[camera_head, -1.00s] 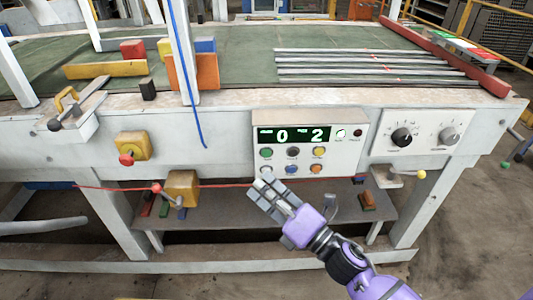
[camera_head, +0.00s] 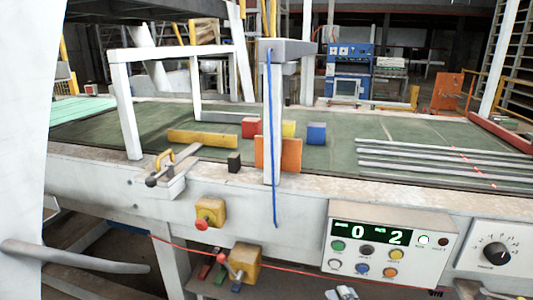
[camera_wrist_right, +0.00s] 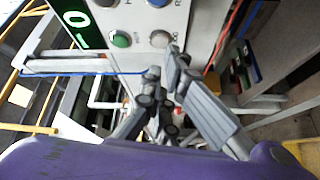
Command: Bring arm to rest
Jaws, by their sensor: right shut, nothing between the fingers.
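My right gripper (camera_head: 342,293) shows only its grey fingertips at the bottom edge of the head view, just below the control panel (camera_head: 385,247). In the right wrist view my right gripper (camera_wrist_right: 165,80) is shut with nothing held. Its fingers point toward the panel's buttons, such as the green button (camera_wrist_right: 121,39), and look apart from them. My purple right wrist fills the bottom of that view. The panel's display reads 0 and 2. My left gripper is not in view.
The workbench (camera_head: 120,180) has a green top with coloured blocks, an orange block (camera_head: 290,154) among them, and long metal bars (camera_head: 440,168). A yellow box with a red knob (camera_head: 210,211) juts from its front. A red cord (camera_head: 330,280) runs below the panel.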

